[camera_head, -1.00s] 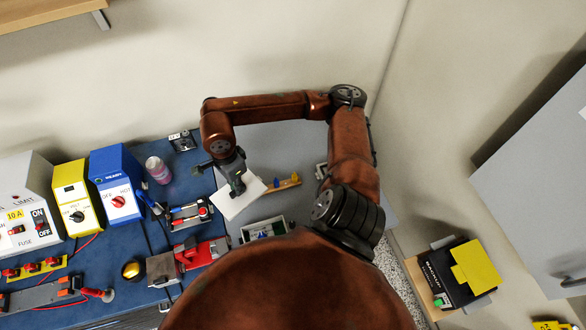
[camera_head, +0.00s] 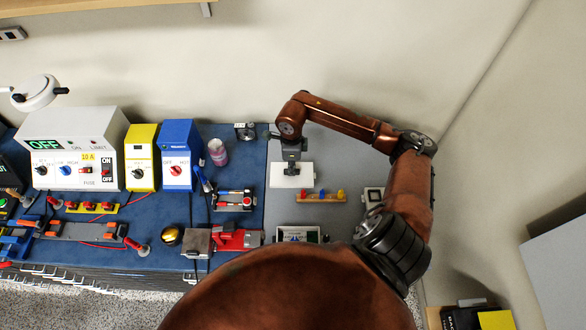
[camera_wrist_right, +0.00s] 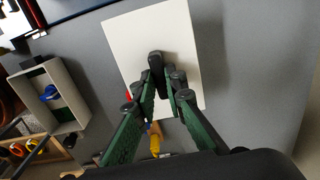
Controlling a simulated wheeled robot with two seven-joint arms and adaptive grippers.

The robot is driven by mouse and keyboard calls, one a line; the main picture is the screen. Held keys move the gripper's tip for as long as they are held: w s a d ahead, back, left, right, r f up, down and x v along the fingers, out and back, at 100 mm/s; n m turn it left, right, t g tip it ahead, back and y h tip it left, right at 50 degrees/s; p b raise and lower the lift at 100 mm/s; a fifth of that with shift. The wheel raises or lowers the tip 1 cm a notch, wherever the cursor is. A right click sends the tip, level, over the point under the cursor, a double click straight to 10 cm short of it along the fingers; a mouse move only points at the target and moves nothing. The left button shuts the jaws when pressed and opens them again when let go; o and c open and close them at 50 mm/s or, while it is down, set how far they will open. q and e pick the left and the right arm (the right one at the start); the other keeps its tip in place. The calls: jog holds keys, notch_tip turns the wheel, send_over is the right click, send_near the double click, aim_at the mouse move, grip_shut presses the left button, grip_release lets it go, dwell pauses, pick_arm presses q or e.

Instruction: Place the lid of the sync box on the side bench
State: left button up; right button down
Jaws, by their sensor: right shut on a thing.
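The lid, a flat white rectangular plate (camera_head: 306,175), is over the grey bench top (camera_head: 345,160), just right of the blue mat. It also fills the middle of the wrist view (camera_wrist_right: 188,35). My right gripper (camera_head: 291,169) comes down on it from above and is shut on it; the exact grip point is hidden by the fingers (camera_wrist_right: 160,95). I cannot tell whether the plate touches the bench. An open light-walled box (camera_head: 298,240), which looks like the sync box, sits nearer me; it shows at left in the wrist view (camera_wrist_right: 27,88). My left gripper is not in view.
A wooden rack with coloured pegs (camera_head: 320,197) lies close in front of the plate. A small framed square part (camera_head: 373,196) is to the right. The blue mat (camera_head: 225,215) at left holds several instruments and a pink bottle (camera_head: 218,153). The wall is behind.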

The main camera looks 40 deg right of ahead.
jog(key=f, duration=0.1)
jog(key=w+d+f, duration=0.2)
jog(key=f, duration=0.1)
jog(key=shift+w, duration=0.25)
notch_tip(320, 180, down, 3)
jog(key=shift+r+p, duration=0.1)
jog(key=shift+p, duration=0.7)
jog(key=shift+f, duration=0.3)
jog(key=c, duration=2)
grip_release()
